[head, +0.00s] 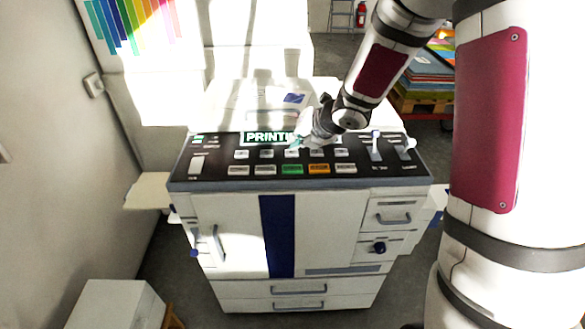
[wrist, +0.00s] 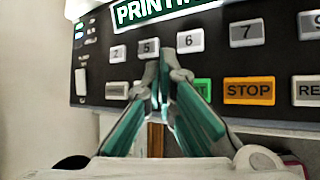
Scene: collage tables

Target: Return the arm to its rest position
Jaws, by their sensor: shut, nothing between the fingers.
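My gripper (head: 298,141) is over the control panel (head: 215,172) of a large white printing machine, near the upper row of number buttons. In the wrist view my gripper (wrist: 158,75) has its green-padded fingers together at the tips, with nothing between them. The fingertips appear in front of the panel between the 5 button (wrist: 149,48) and the 6 button (wrist: 190,41); I cannot tell whether they touch it. My arm reaches in from the upper right of the head view. The fingers partly hide the green button (wrist: 203,90).
The orange STOP button (wrist: 249,91) is right of the fingers. Slide levers (head: 375,147) stand up at the panel's right. A white box (head: 115,305) is at the lower left, and stacked coloured sheets on a pallet (head: 428,72) are at the back right. A wall runs along the left.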

